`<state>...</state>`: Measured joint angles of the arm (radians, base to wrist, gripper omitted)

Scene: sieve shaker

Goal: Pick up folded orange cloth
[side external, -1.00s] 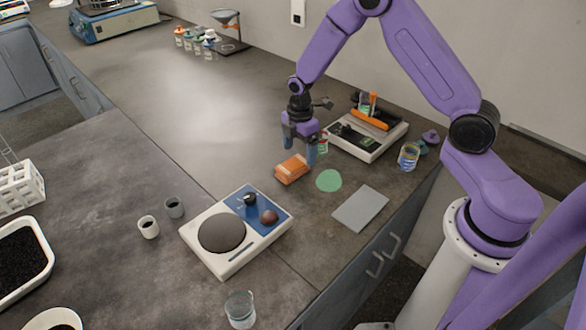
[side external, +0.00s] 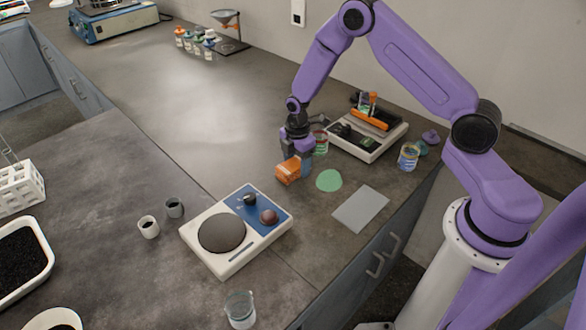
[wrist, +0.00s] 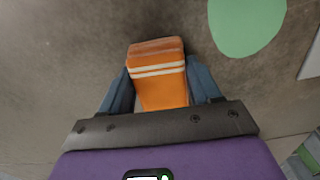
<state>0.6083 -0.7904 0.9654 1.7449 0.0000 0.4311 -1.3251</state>
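The folded orange cloth (side external: 288,171) lies on the grey bench top, just left of a green round patch. In the wrist view the cloth (wrist: 158,80) shows white stripes near its far end. My gripper (side external: 296,158) is down at the cloth, with its blue fingers on either side of it. In the wrist view my gripper (wrist: 160,88) has a finger along each side of the cloth. The fingers are apart with the cloth between them; a narrow gap seems to show beside the cloth. Its near end is hidden by the gripper body.
The green round patch (side external: 329,180) and a grey flat sheet (side external: 361,209) lie to the right. A white balance-like device (side external: 222,232) stands in front. A tray with an orange item (side external: 368,136) and a glass jar (side external: 321,143) stand behind.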

